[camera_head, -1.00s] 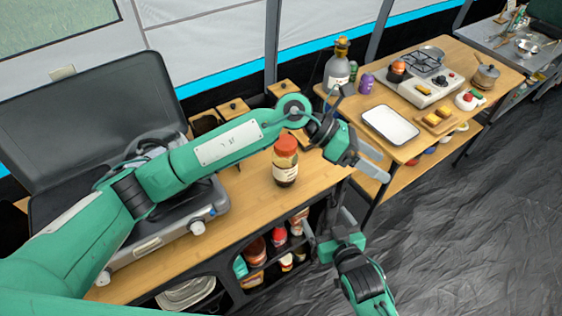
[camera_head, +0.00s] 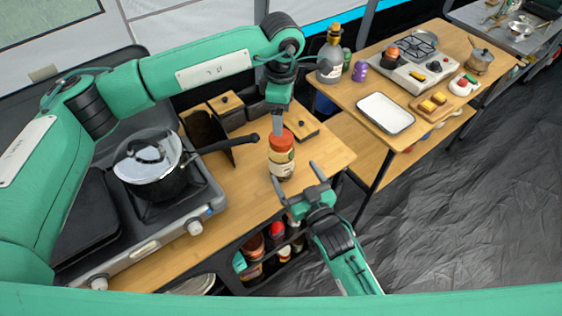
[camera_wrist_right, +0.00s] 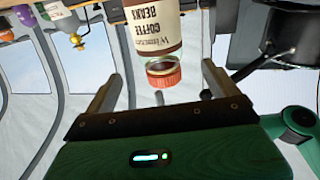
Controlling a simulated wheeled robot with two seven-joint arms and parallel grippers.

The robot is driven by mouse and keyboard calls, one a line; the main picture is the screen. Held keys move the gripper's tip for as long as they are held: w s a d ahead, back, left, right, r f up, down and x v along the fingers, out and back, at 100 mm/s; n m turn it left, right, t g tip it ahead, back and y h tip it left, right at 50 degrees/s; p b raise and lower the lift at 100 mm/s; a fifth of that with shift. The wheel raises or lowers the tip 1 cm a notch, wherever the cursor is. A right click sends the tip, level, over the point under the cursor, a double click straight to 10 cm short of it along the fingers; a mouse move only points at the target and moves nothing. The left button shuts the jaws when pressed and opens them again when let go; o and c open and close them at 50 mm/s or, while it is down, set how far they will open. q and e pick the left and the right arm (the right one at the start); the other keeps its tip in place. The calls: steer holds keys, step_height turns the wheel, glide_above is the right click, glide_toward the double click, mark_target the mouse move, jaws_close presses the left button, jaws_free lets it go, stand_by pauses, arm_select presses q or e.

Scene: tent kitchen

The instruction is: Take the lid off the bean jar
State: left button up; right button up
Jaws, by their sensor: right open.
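The bean jar (camera_head: 282,169) stands upright on the wooden counter with its orange-red lid (camera_head: 281,140) on. My left gripper (camera_head: 277,124) points down right above the lid; its fingers show edge-on, so I cannot tell its opening or whether it touches the lid. My right gripper (camera_head: 300,182) is open at the jar's front right side, at the counter edge. In the right wrist view the jar (camera_wrist_right: 157,35) appears upside down with a "Coffee Beans" label, and its lid (camera_wrist_right: 163,78) shows between the open fingers (camera_wrist_right: 160,88).
A lidded pot (camera_head: 150,165) sits on the stove at left, its handle reaching toward the jar. Wooden-lidded boxes (camera_head: 226,103) stand behind the jar. A second table with a white tray (camera_head: 386,113) and a burner (camera_head: 415,70) is at right. Floor at lower right is clear.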

mark_target(286, 159)
steer(key=x, duration=0.9)
steer(key=shift+w, duration=0.1)
